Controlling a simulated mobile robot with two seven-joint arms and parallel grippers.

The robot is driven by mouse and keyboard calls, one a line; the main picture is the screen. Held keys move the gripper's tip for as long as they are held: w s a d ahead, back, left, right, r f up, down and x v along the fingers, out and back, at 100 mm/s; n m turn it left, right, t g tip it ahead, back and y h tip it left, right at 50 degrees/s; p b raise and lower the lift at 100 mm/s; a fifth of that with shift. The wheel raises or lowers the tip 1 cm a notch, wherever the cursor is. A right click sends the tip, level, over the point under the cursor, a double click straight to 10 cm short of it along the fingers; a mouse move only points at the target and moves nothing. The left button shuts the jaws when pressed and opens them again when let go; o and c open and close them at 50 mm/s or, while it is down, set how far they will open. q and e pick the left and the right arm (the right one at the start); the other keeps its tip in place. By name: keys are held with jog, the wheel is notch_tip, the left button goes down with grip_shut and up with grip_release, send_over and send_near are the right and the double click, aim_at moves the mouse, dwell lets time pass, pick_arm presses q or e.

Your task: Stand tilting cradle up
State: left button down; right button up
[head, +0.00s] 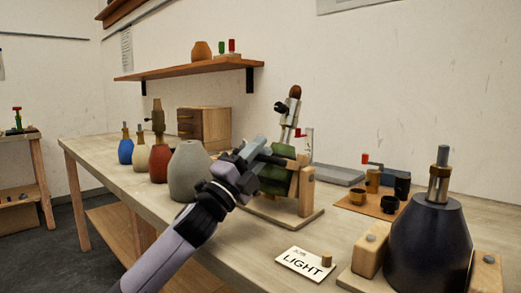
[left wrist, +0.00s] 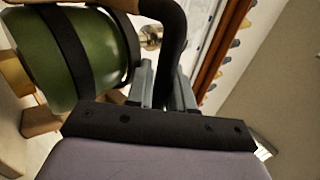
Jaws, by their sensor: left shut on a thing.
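The tilting cradle has a wooden base (head: 297,222) and wooden uprights (head: 306,190). It holds a green lamp body (head: 272,182), which lies tilted in it rather than upright. In the left wrist view the green body (left wrist: 60,58) has black bands around it, and a black curved handle (left wrist: 172,38) runs beside it. My left gripper (head: 266,152) is at the cradle's upper left side and hides part of it. In the left wrist view its fingers (left wrist: 166,92) are shut on the black handle. My right gripper is not in view.
A grey vase-shaped body (head: 189,172) stands left of the cradle, beside red, cream and blue lamp bodies. A dark lamp body (head: 428,240) between wooden blocks stands front right. A LIGHT card (head: 305,263) lies before the cradle. A small tray (head: 368,203) with cups is to its right.

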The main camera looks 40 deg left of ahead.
pick_arm(q)
jog(key=shift+f+b+v, duration=0.2)
jog(key=shift+b+v, duration=0.15)
jog(key=shift+v, duration=0.8)
jog(key=shift+w+d+f, duration=0.1)
jog(key=shift+d+f, duration=0.05)
jog(key=shift+f, duration=0.15)
jog(key=c, duration=1.2)
grip_release()
jog(key=shift+o, duration=0.5)
jog(key=shift+s+a+r, duration=0.1)
jog(key=shift+s+a, duration=0.1)
jog(key=shift+s, duration=0.15)
jog(key=shift+w, duration=0.1)
jog(key=s+a+f, duration=0.1)
jog(key=s+f, duration=0.2)
jog(key=s, duration=1.3)
